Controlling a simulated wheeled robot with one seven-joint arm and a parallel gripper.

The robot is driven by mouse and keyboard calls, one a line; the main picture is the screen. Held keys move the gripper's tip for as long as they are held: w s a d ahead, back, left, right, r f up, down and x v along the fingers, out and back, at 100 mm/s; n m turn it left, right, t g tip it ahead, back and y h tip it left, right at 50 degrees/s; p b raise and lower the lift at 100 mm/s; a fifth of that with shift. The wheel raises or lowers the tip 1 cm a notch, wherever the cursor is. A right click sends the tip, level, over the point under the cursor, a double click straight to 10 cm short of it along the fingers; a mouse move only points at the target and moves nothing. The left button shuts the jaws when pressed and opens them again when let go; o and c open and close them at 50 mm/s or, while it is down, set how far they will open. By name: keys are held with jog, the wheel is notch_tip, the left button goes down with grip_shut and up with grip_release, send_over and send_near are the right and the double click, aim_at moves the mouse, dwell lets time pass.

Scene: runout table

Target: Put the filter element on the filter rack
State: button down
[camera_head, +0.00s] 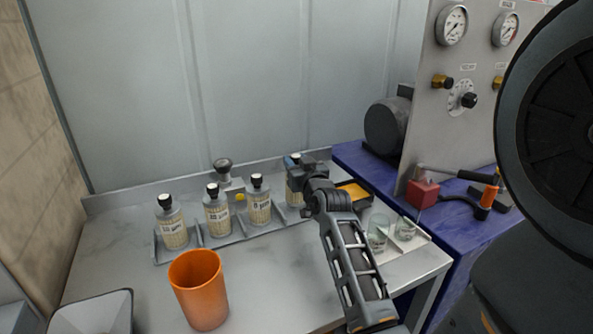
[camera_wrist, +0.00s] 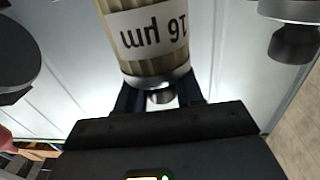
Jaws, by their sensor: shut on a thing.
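A filter element (camera_head: 294,192) with a ribbed tan body and a white label is in my gripper (camera_head: 296,161), over the right end of the filter rack. In the wrist view its label (camera_wrist: 150,38) reads "16 µm" upside down. My gripper (camera_wrist: 160,97) is shut on its narrow end below the metal collar. The grey filter rack (camera_head: 228,239) has low dividers. Three similar filter elements stand upright in it: left (camera_head: 173,230), middle (camera_head: 217,217) and right (camera_head: 258,205). I cannot tell whether the held one touches the rack.
An orange cup (camera_head: 198,290) stands in front of the rack. A metal knob (camera_head: 222,168) is behind it. Glass beakers (camera_head: 378,235) stand on a white tray right of my arm. A blue bench (camera_head: 465,215) carries a gauge panel (camera_head: 450,100), a red block (camera_head: 423,194) and tools.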

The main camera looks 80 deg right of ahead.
jog(key=shift+f, duration=1.5)
jog(key=shift+f, duration=0.15)
jog(key=c, duration=0.7)
grip_release()
jog(key=shift+r, duration=0.2)
jog(key=b+v, duration=0.2)
jog(key=v, duration=1)
